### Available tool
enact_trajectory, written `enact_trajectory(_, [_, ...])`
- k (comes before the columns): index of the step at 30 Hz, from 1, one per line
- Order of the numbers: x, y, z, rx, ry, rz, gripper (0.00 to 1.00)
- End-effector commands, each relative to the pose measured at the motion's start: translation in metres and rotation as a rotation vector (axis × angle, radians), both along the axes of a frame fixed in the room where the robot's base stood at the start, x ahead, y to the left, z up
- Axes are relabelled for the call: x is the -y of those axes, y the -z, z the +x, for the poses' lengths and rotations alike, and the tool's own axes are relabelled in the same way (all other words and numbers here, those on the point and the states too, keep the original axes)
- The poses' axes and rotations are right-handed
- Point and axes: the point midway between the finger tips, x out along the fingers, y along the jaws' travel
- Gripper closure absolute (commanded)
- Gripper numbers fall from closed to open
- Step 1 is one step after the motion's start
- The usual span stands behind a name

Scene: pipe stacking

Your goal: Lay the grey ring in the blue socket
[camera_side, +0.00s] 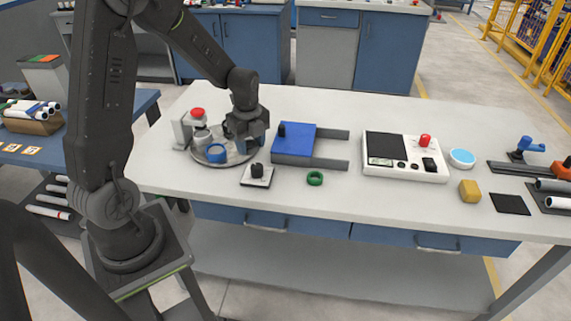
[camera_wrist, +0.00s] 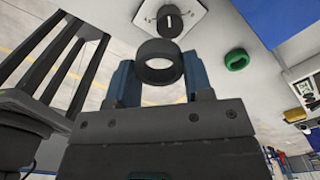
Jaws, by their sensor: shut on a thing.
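The grey ring (camera_wrist: 160,50) is dark grey and sits between the two blue fingers of my gripper (camera_wrist: 161,82) in the wrist view. The fingers are shut on it from both sides. In the side view my gripper (camera_side: 246,142) is over the right part of a round grey tray, and I cannot clearly make out the ring there. The blue socket (camera_side: 216,153) is a short round blue cup on the tray, left of and apart from my gripper. The socket does not show in the wrist view.
Grey cylindrical parts (camera_side: 201,137) and a red-topped button box (camera_side: 190,124) stand by the socket. A knob on a white plate (camera_side: 258,176), a green ring (camera_side: 315,178) and a blue box (camera_side: 294,143) lie to the right. The table's front strip is mostly clear.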

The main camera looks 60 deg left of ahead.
Motion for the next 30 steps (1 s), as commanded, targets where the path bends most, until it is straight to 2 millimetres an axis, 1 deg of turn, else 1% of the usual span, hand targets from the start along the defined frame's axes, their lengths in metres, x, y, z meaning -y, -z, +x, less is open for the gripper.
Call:
enact_trajectory(5, [0.021,0.006,0.009,-0.002,-0.241,-0.001,0.75])
enact_trajectory(9, [0.039,0.011,0.017,-0.001,-0.470,0.000,0.75])
enact_trajectory(21, [0.091,0.026,0.031,0.000,-1.120,0.000,0.75])
enact_trajectory(27, [0.112,0.032,0.035,-0.001,-1.383,0.001,0.75])
enact_trajectory(30, [0.119,0.034,0.035,0.000,-1.466,0.000,0.75])
